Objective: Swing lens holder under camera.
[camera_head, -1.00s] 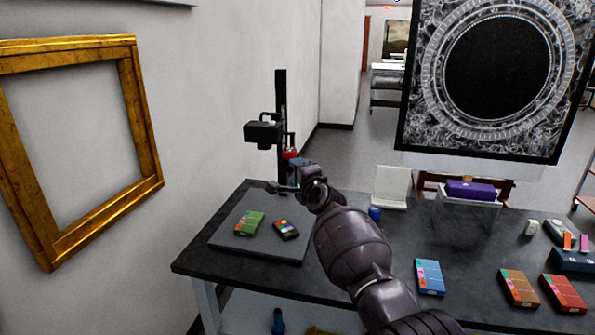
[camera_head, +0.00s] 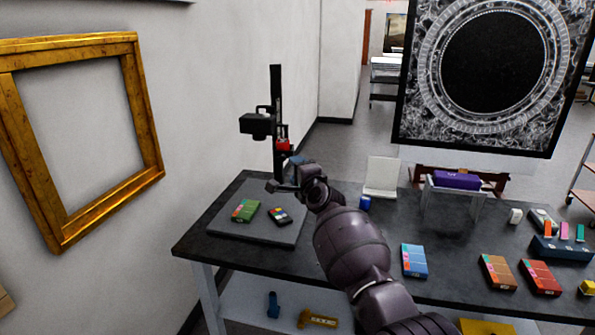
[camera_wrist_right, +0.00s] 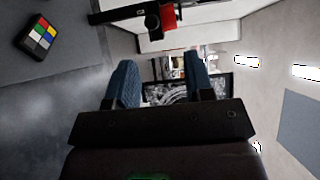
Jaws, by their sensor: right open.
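The black camera (camera_head: 257,124) is mounted on a tall black column (camera_head: 276,105) at the back of a grey baseboard (camera_head: 235,229). A small red block (camera_head: 283,145) sits on the column below the camera and also shows in the wrist view (camera_wrist_right: 168,15). I cannot clearly tell which part is the lens holder. My right gripper (camera_head: 297,161) is in front of the column, low, below the red block, and partly hidden by its own arm. In the wrist view its blue fingers (camera_wrist_right: 161,80) are apart with nothing between them. My left gripper is not in view.
A gold frame (camera_head: 147,130) hangs at left. The front left table edge is clear.

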